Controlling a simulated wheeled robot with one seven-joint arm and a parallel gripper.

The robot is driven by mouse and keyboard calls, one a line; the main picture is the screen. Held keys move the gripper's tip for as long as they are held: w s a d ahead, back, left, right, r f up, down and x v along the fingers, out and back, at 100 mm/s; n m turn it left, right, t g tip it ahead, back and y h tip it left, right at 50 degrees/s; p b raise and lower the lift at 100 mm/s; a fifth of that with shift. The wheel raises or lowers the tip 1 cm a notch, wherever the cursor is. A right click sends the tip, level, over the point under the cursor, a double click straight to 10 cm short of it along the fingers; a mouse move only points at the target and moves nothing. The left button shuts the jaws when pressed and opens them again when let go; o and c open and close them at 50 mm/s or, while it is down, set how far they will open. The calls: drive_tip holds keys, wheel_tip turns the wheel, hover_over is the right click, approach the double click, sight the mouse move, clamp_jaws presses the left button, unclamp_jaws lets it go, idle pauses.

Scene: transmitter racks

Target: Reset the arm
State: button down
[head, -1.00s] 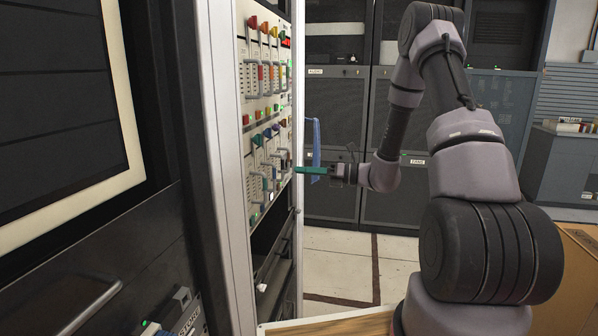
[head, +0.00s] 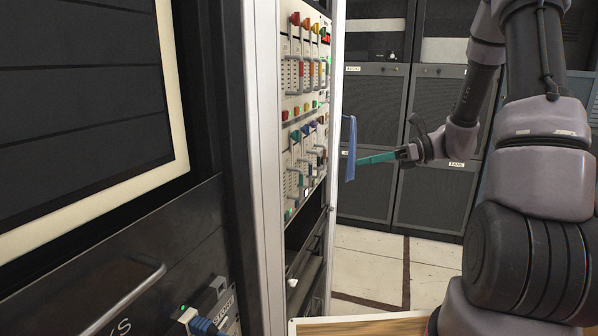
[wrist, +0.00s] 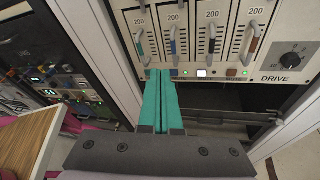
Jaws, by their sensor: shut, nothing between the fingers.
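My gripper (head: 366,159) has long teal fingers and is shut and empty. In the head view it points left toward the rack panel (head: 292,103), with a gap between them. In the wrist view the closed fingers (wrist: 161,99) reach up the picture, their tips appearing just below the row of white modules marked 200 (wrist: 173,32). A small white lit square (wrist: 202,73) and the DRIVE knob (wrist: 291,58) are to the right of the tips.
A blue cloth-like strip (head: 350,140) hangs at the rack's edge near my fingertips. Dark cabinets (head: 435,130) stand behind. A wooden surface (head: 365,325) is at the bottom. Bare floor (head: 372,255) lies between rack and cabinets.

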drive_tip(key=s+d+r+n+t+h, duration=0.1)
drive_tip(key=s+r+n+t+h, duration=0.1)
drive_tip(key=s+r+n+h, duration=0.4)
drive_tip(key=s+d+r+n+t+h, duration=0.2)
drive_tip(key=s+r+n+h, duration=0.4)
drive_tip(key=s+r+n, duration=0.4)
drive_tip(key=s+n+t, duration=0.1)
drive_tip(key=s+n, duration=0.1)
drive_tip(key=shift+s+d+n+h, duration=0.3)
drive_tip(key=shift+s+n+h, duration=0.05)
drive_tip(key=shift+n+h, duration=0.05)
